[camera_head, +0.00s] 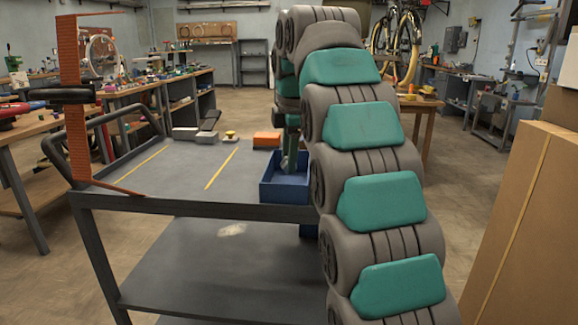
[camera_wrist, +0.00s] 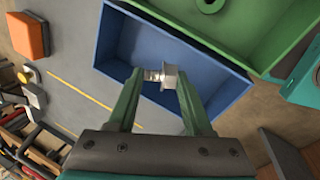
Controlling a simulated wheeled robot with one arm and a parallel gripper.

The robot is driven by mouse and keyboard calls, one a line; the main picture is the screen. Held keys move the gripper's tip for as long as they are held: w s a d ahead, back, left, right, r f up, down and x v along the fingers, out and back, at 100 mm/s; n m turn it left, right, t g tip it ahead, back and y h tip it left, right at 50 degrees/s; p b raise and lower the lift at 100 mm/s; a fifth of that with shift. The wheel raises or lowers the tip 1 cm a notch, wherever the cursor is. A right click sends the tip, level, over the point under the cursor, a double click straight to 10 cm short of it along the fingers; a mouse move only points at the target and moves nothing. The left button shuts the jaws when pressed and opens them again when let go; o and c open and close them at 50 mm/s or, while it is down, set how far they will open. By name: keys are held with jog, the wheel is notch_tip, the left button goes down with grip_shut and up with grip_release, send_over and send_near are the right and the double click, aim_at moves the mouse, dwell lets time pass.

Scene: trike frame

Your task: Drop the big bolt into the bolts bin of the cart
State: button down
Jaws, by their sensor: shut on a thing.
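My gripper (camera_wrist: 160,78) is shut on the big bolt (camera_wrist: 170,78), a silver bolt held between the fingertips in the wrist view. The bolt shows over the inside of a blue bin (camera_wrist: 110,45). In the head view my gripper (camera_head: 290,155) points down at the blue bin (camera_head: 283,193), which stands at the right part of the cart top (camera_head: 170,183). The bolt cannot be made out there. A green bin (camera_wrist: 285,45) lies beside the blue one in the wrist view, with a green ring-shaped piece in it. No bin label is readable.
An orange block (camera_head: 267,139), a small yellow-topped piece (camera_head: 231,135) and grey blocks (camera_head: 185,133) sit toward the back of the cart top. An orange perforated upright (camera_head: 72,90) rises at its left. Cardboard boxes (camera_head: 525,220) stand at the right. My arm hides the cart's right end.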

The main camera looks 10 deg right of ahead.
jog(key=shift+f, duration=1)
jog(key=shift+f, duration=0.65)
jog(key=shift+c, duration=1.6)
grip_release()
